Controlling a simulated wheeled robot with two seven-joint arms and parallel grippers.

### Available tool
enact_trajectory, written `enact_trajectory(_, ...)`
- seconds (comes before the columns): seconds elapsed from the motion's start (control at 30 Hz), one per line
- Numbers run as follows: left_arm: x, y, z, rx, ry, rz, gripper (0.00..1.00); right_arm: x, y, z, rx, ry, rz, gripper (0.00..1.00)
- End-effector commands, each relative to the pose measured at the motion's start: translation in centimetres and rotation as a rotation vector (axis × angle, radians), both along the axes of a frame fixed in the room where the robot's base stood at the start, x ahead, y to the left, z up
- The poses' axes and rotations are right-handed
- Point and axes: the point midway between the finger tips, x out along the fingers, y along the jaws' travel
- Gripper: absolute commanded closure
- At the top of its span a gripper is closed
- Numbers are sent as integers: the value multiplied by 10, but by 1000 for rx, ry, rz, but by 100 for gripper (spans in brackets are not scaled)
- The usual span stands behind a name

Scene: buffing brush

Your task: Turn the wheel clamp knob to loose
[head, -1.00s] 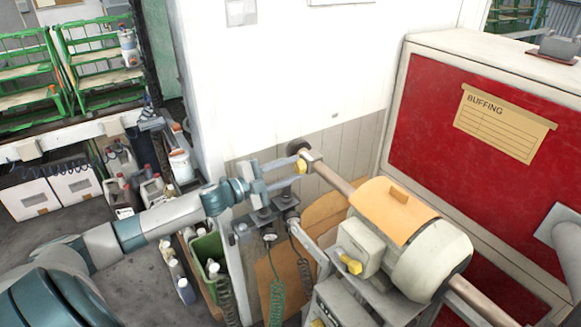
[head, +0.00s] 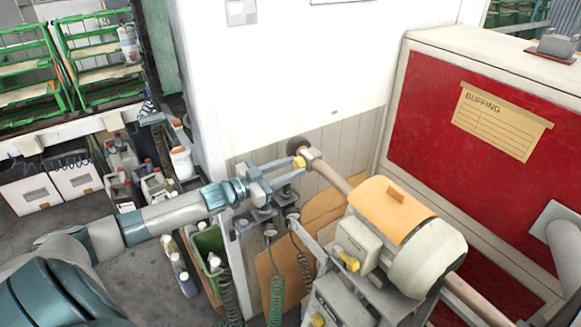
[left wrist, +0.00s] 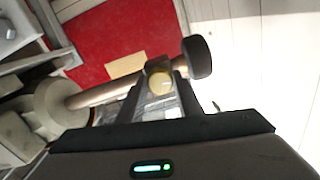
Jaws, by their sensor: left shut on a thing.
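The yellow wheel clamp knob (head: 299,163) sits on a collar near the far end of the buffing machine's shaft, beside a dark round wheel (head: 297,145). My left gripper (head: 297,168) reaches in from the left and is shut on the knob. In the left wrist view, the knob (left wrist: 160,82) shows between the two fingertips (left wrist: 162,87), with the dark wheel (left wrist: 197,57) just beyond to the right. The knob's turned position cannot be read. My right gripper is not in view.
The buffing machine (head: 428,258), with an orange cover, stands right of my gripper. A red panel (head: 425,120) is behind it. Grey fittings with coiled hoses (head: 277,290) hang below my gripper. A green bin (head: 207,245) and bottles stand lower left.

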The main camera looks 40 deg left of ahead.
Motion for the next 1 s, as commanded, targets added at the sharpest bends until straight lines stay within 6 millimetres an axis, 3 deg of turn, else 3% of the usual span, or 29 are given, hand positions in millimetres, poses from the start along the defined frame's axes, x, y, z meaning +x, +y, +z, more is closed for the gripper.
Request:
enact_trajectory(0.33,0,-1,-2,-166,72,1,90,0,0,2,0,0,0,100)
enact_trajectory(0.87,-1,-1,-2,-197,85,0,90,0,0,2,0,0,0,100)
enact_trajectory(0.9,-1,-1,-2,-197,85,0,61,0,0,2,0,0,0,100)
enact_trajectory(0.97,-1,-1,-2,-197,85,0,49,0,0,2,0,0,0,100)
enact_trajectory(1.0,-1,-1,-2,-196,84,0,49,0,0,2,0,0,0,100)
